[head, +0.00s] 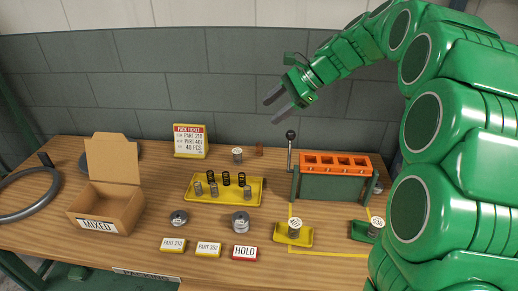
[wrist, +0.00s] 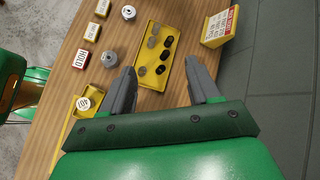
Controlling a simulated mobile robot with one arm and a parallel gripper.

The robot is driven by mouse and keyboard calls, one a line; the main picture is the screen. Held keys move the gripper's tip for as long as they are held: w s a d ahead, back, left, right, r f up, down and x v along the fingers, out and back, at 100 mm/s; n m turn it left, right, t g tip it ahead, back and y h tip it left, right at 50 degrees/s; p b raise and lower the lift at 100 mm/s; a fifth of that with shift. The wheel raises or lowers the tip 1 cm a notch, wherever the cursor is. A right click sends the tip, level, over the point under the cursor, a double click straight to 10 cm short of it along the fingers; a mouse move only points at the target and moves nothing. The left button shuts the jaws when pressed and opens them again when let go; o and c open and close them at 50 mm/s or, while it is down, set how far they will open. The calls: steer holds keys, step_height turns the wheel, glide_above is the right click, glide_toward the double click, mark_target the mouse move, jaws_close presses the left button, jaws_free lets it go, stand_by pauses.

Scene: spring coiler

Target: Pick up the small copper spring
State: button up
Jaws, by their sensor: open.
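A small copper-coloured piece (head: 259,150), which looks like the small copper spring, stands at the back of the wooden table, just right of a silver spring (head: 237,155). It is too small to make out its coils, and I cannot find it in the wrist view. My gripper (head: 278,107) is open and empty, in the air above the back of the table, up and slightly right of the copper piece. In the wrist view my gripper (wrist: 160,72) shows its two grey fingers spread apart over the table.
A yellow tray (head: 222,201) holds several black and grey springs. An orange-topped green fixture with a lever (head: 332,184) stands right of the copper piece. A pack ticket sign (head: 189,141) stands left. An open cardboard box (head: 107,207) is at the left. The grey wall is behind.

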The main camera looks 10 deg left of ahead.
mark_target(259, 144)
steer(key=w+f+m+t+y, duration=0.1)
steer(key=w+f+m+y, duration=0.2)
steer(key=w, duration=0.8)
steer(key=w+f+m+t+y, duration=0.1)
steer(key=w+f+m, duration=0.3)
steer(key=w, duration=0.7)
steer(key=shift+m, duration=0.4)
step_height(259, 144, down, 19)
steer(key=shift+w+d+f, duration=0.1)
steer(key=shift+f, duration=0.1)
steer(key=shift+f+x, duration=0.15)
steer(key=shift+x, duration=1.5)
steer(key=shift+f+x, duration=0.1)
steer(key=shift+x, duration=1.6)
steer(key=shift+a+f, duration=0.2)
steer(key=shift+a, duration=0.25)
steer(key=c, duration=1)
